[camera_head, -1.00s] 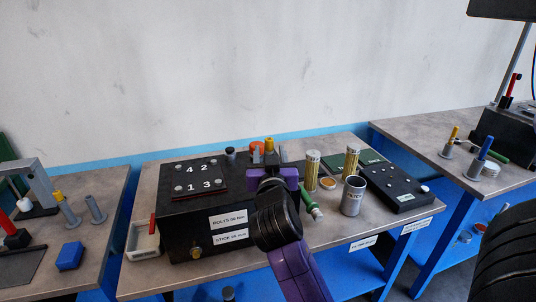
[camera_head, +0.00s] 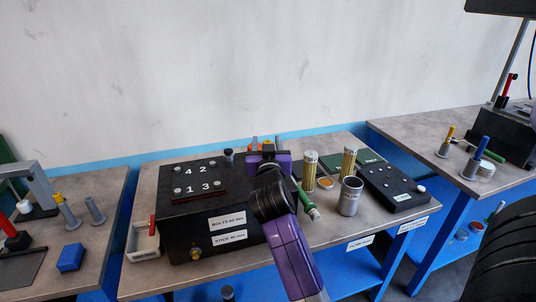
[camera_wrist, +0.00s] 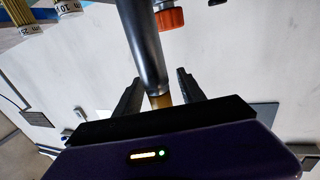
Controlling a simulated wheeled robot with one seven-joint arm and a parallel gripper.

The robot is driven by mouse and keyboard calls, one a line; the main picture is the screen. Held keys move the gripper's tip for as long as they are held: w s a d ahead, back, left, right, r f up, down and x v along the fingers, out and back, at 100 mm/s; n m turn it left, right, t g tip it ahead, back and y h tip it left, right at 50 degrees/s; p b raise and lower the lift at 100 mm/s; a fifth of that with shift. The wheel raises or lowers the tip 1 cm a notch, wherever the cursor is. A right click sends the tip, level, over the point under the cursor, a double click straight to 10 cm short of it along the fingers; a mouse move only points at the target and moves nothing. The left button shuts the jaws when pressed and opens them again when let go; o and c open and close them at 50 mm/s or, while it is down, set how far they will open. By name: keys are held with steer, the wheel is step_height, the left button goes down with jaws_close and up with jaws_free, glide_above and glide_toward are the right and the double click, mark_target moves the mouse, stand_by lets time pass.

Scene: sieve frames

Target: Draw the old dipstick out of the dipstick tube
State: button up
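In the wrist view the dark grey tube (camera_wrist: 145,45), which looks like the dipstick tube, runs down from the top edge to between my fingers. A short tan-yellow piece (camera_wrist: 160,100), probably the old dipstick's handle, shows at its lower end. My gripper (camera_wrist: 157,77) has one finger on each side, with gaps visible between the fingers and the piece. In the head view my purple and black gripper (camera_head: 268,158) is over the back right of the black engine block (camera_head: 185,228). It hides most of the tube and handle there.
An orange cap (camera_wrist: 170,18) is close beyond the tube. To the right on the bench stand two gold filters (camera_head: 311,166), a grey cup (camera_head: 350,197) and a black box (camera_head: 395,188). A green-handled stick (camera_head: 310,205) lies beside my arm. A white tray (camera_head: 144,240) is at the left.

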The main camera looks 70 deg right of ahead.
jaws_close()
steer(key=shift+r, duration=0.15)
steer(key=shift+r+p, duration=1.9)
steer(key=shift+r, duration=0.5)
steer(key=shift+r+p, duration=1.5)
steer(key=shift+r, duration=0.5)
